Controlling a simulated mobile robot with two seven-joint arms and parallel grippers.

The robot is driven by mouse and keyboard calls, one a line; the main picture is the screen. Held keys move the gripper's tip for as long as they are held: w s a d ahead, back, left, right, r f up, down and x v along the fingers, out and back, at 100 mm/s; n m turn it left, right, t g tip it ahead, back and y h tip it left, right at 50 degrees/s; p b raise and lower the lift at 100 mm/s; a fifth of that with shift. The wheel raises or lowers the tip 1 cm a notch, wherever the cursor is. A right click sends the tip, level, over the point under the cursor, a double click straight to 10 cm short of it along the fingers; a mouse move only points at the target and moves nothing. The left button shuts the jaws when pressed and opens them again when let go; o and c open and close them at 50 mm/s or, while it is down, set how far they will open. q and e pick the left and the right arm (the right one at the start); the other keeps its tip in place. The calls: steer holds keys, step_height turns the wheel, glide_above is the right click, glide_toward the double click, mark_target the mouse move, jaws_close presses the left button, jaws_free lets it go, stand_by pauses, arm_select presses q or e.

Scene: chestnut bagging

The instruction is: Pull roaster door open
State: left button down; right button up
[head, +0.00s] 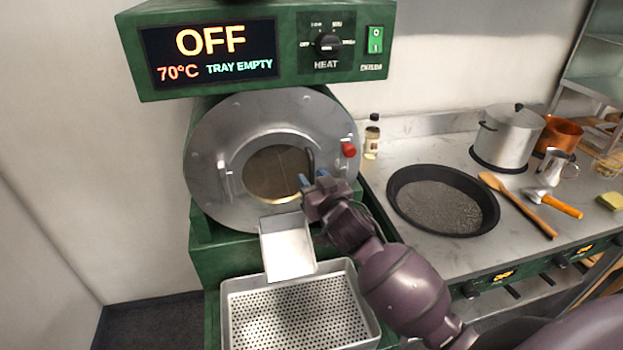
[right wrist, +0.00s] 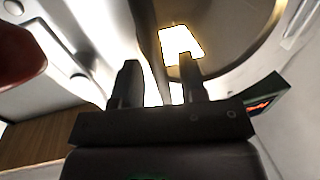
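The roaster (head: 232,262) is green with a round metal door (head: 222,130) on its front. The door has a round window (head: 268,172) and looks shut. My right gripper (head: 312,178) is at the lower end of this handle, close to the door. In the right wrist view its two fingers (right wrist: 160,85) are apart, with nothing clearly held between them. Whether it touches the handle cannot be told. My left gripper is not in view.
A red knob (head: 348,149) sits at the door's right edge. A metal chute (head: 287,248) and perforated tray (head: 231,309) are below. The display (head: 209,52) reads OFF, 70°C, TRAY EMPTY. A black pan (head: 394,197) and pot (head: 508,138) stand on the right counter.

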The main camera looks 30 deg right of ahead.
steer(key=shift+w, duration=0.4)
jaws_close()
steer(key=shift+s+a+h, duration=0.15)
steer(key=shift+h, duration=0.15)
